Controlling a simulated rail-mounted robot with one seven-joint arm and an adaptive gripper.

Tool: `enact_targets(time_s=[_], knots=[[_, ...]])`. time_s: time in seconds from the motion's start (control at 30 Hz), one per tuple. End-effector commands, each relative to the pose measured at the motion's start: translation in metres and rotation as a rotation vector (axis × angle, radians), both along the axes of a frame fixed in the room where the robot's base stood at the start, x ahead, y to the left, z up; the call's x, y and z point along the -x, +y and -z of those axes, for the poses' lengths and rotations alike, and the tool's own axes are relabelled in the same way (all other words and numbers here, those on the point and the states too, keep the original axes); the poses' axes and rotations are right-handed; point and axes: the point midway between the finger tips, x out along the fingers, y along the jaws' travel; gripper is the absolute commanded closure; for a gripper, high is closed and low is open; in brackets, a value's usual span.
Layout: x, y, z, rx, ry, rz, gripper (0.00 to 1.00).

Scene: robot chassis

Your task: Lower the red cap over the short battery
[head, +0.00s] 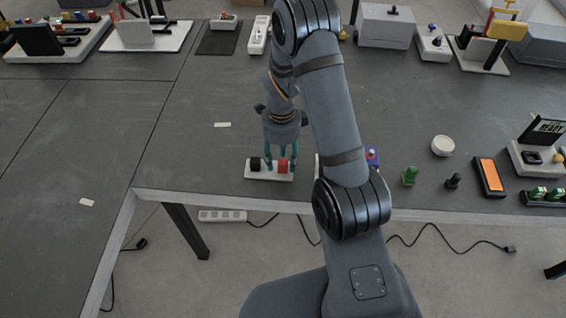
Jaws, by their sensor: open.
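A small white base (270,176) sits near the front edge of the grey table. On it stand a black cylinder (255,164) at the left and a red piece (283,166) at the right, which looks like the red cap. My gripper (281,157) points down with its teal fingers over the right part of the base. It is open, with the fingertips close around or just above the red piece. I cannot tell whether they touch it. The short battery cannot be made out; it may be hidden by the red piece or the fingers.
My arm hides part of the table right of the base. Beyond it stand a green piece (410,175), a small black piece (453,181), a white round dish (443,146) and an orange-faced block (489,175). The table left of the base is mostly clear.

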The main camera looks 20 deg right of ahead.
Motion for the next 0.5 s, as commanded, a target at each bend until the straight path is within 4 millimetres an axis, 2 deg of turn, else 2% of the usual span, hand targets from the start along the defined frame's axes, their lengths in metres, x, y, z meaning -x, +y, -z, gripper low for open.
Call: enact_targets(time_s=[0.2, 0.4, 0.5], knots=[[-0.001, 0.000, 0.018, -0.001, -0.001, 0.001, 0.55], [-0.001, 0.000, 0.019, 0.000, -0.003, 0.000, 0.55], [-0.001, 0.000, 0.018, 0.000, -0.003, 0.000, 0.60]])
